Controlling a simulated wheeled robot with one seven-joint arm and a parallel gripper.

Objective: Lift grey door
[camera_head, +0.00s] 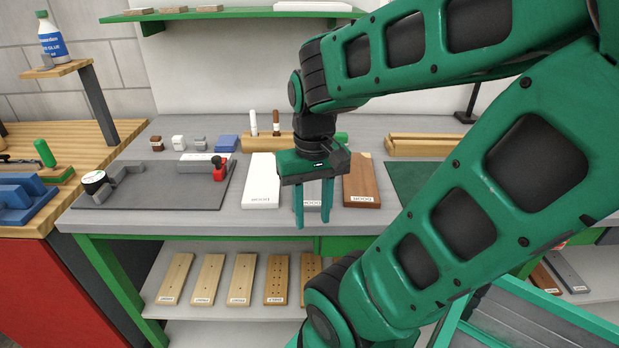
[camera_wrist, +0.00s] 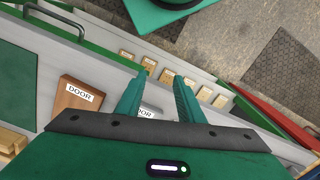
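The grey door (camera_head: 312,196) lies on the grey workbench between a white door (camera_head: 262,182) and a brown door (camera_head: 361,183). My gripper hides most of it, and part of its white label shows between the fingers. My gripper (camera_head: 312,221) points down, with its two green fingers apart and nothing between the tips. It hangs over the front part of the grey door; I cannot tell how far above. In the wrist view my gripper (camera_wrist: 158,80) is also open, with the grey door's label (camera_wrist: 147,113) between the fingers and the brown door (camera_wrist: 76,98) to the left.
A dark grey board (camera_head: 150,190) with a tape roll and a red-and-black item lies left on the bench. White and brown markers (camera_head: 265,125) stand behind the doors. Wooden boards (camera_head: 242,279) lie on the lower shelf. A green mat (camera_head: 415,180) lies to the right.

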